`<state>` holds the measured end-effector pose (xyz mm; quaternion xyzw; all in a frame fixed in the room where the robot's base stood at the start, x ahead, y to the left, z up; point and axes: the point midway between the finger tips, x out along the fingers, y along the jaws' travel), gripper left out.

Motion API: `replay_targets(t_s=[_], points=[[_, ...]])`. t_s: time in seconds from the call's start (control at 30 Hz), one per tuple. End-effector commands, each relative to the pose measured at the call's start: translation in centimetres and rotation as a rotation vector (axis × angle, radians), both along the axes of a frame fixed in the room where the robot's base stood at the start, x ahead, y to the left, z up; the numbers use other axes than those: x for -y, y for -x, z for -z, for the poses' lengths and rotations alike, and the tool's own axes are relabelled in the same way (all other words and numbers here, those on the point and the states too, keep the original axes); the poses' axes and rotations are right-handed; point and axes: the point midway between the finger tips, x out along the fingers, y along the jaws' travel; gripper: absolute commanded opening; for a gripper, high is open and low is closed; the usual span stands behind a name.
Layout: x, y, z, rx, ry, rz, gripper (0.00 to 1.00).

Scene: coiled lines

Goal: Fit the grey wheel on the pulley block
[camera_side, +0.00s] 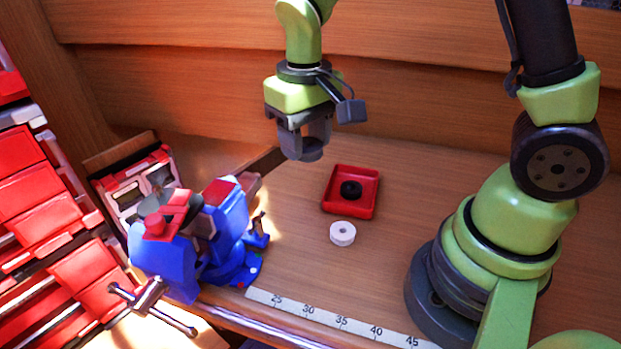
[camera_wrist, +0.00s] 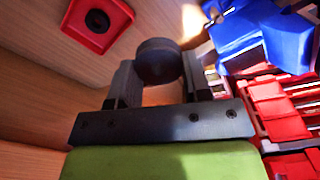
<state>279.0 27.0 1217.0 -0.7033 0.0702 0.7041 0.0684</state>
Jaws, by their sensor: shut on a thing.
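My gripper (camera_side: 306,150) is shut on a grey wheel (camera_wrist: 158,62), held above the table. In the wrist view the wheel sits between the two dark fingers, its round face showing. In the side view the wheel (camera_side: 308,154) shows at the fingertips. A blue vise (camera_side: 165,262) stands at the left of the table, left of and below my gripper in the picture. A red and dark grey piece (camera_side: 178,210), which looks like the pulley block, sits at the vise's jaws. Its wheel seat cannot be made out. The wheel is well apart from it.
A red tray (camera_side: 332,204) holding a black ring (camera_side: 351,190) lies right of my gripper. A white wheel (camera_side: 342,233) lies in front of it. A measuring strip (camera_side: 325,317) runs along the front edge. Red drawers (camera_side: 40,200) fill the left. A wooden wall (camera_side: 180,90) stands behind.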

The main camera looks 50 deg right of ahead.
Motion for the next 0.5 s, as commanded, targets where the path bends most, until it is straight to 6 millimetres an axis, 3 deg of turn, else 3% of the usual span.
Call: replay_targets(t_s=[0.1, 0.27, 0.5], points=[[-0.2, -2.1, -1.7, 0.005, 0.003, -0.007, 0.22], [-2.7, -4.5, -3.2, 0.0, 0.01, 0.121, 0.22], [-9.9, -7.3, -5.4, 0.006, 0.019, 0.481, 0.22]])
